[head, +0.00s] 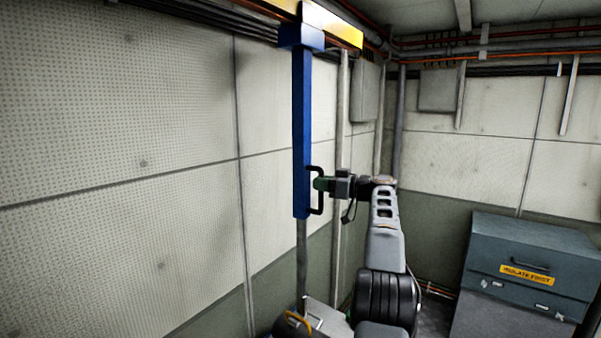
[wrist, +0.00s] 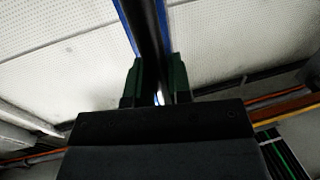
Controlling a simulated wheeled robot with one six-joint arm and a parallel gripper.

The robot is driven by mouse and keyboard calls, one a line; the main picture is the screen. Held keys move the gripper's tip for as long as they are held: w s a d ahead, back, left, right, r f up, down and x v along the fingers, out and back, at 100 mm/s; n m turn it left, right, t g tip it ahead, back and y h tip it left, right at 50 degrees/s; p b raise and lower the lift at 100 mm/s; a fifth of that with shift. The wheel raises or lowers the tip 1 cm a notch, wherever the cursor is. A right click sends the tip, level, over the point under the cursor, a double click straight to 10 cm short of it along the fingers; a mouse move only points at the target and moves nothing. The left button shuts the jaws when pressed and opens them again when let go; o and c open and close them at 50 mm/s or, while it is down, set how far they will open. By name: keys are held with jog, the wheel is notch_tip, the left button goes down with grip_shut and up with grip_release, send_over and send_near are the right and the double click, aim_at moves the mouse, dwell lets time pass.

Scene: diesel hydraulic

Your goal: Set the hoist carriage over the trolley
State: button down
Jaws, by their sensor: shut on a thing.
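The hoist carriage is a blue vertical post (head: 301,130) with a blue block (head: 301,37) at its top, against a yellow overhead beam (head: 334,24). A black D-shaped handle (head: 320,190) sits on the post's lower right side. My gripper (head: 318,184) is shut on this handle. In the wrist view the green fingers of my gripper (wrist: 155,82) close on the dark handle bar (wrist: 146,35), with blue edges of the post behind it. A grey object with an orange handle (head: 298,322) shows low at the bottom edge; I cannot tell whether it is the trolley.
A blue-grey cabinet (head: 530,255) with a yellow "ISOLATE FIRST" label stands at the right. Pale panelled walls (head: 120,130) run behind the post and to the left. Pipes and wall boxes (head: 438,90) line the back corner. A thin grey pole (head: 302,265) shows below the post.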

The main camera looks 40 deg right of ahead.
jog(key=shift+w+d+r+p, duration=0.1)
jog(key=shift+w+d+p, duration=0.15)
jog(key=shift+d, duration=0.35)
jog(key=shift+s+a, duration=0.1)
jog(key=c, duration=1.2)
grip_release()
jog(key=shift+c, duration=0.2)
jog(key=shift+o, duration=0.8)
jog(key=b+v, duration=0.2)
jog(key=v, duration=1.1)
jog(key=shift+s+d, duration=0.25)
jog(key=shift+d, duration=0.05)
